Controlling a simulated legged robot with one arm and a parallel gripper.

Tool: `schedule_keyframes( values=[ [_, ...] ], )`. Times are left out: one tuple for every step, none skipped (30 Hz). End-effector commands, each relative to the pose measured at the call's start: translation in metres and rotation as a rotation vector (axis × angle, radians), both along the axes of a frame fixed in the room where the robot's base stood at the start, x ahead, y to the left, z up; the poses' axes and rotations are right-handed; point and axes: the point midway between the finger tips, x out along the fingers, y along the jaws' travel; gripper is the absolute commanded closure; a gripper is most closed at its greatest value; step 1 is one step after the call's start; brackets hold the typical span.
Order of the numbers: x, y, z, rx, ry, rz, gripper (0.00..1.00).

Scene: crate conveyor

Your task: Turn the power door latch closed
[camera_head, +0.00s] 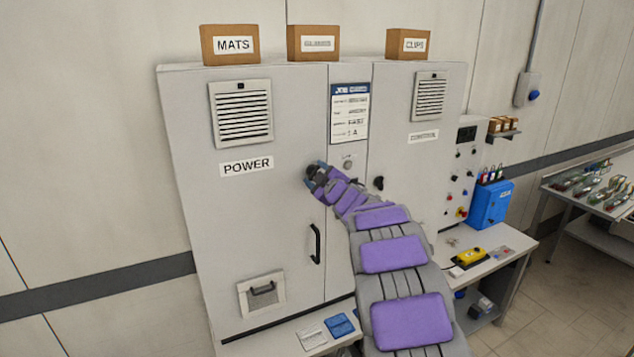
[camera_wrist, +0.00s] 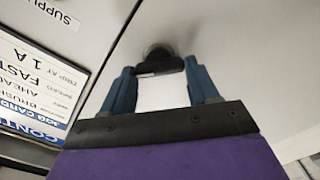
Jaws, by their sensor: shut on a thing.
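The grey power door (camera_head: 262,222), labelled POWER, is flush with the cabinet front in the body camera view. My gripper (camera_head: 315,175) is at its right edge, beside the label. In the wrist view, my gripper (camera_wrist: 160,70) has its two blue fingers on either side of the black latch handle (camera_wrist: 160,64), which sits on a round base on the door. The fingers are shut on the handle. In the body camera view my gripper mostly hides this latch.
A black pull handle (camera_head: 315,243) is below my gripper. A job card (camera_head: 349,113) is on the middle panel. The control door's black latch (camera_head: 378,183) is to the right. A bench (camera_head: 485,243) with a blue box (camera_head: 490,206) stands farther right.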

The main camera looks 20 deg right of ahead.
Motion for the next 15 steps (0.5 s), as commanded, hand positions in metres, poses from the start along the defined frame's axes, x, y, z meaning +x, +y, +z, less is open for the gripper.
schedule_keyframes(
  values=[
    [-0.0003,-0.0015,-0.0085,-0.044,0.008,-0.003,0.71],
    [-0.0003,-0.0014,-0.0088,-0.072,0.007,-0.003,0.71],
    [-0.0002,-0.0009,-0.0091,-0.111,0.005,-0.001,0.71],
    [0.0000,-0.0005,-0.0092,-0.140,0.004,-0.001,0.71],
    [0.0000,-0.0006,-0.0091,-0.167,0.003,-0.001,0.71],
    [-0.0001,-0.0010,-0.0091,-0.205,0.001,-0.001,0.71],
    [-0.0001,-0.0010,-0.0091,-0.234,0.000,-0.001,0.71],
    [0.0001,-0.0005,-0.0090,-0.262,-0.002,-0.001,0.71],
    [0.0004,0.0002,-0.0092,-0.300,-0.003,0.001,0.71],
    [0.0004,0.0004,-0.0093,-0.327,-0.004,0.001,0.71],
    [0.0003,0.0001,-0.0094,-0.354,-0.004,0.000,0.71],
    [0.0002,-0.0003,-0.0094,-0.388,-0.006,-0.001,0.71],
    [0.0002,-0.0002,-0.0096,-0.413,-0.006,0.000,0.71],
    [0.0003,0.0001,-0.0098,-0.438,-0.007,0.000,0.71],
    [0.0004,0.0004,-0.0103,-0.469,-0.007,0.000,0.71]
  ],
)
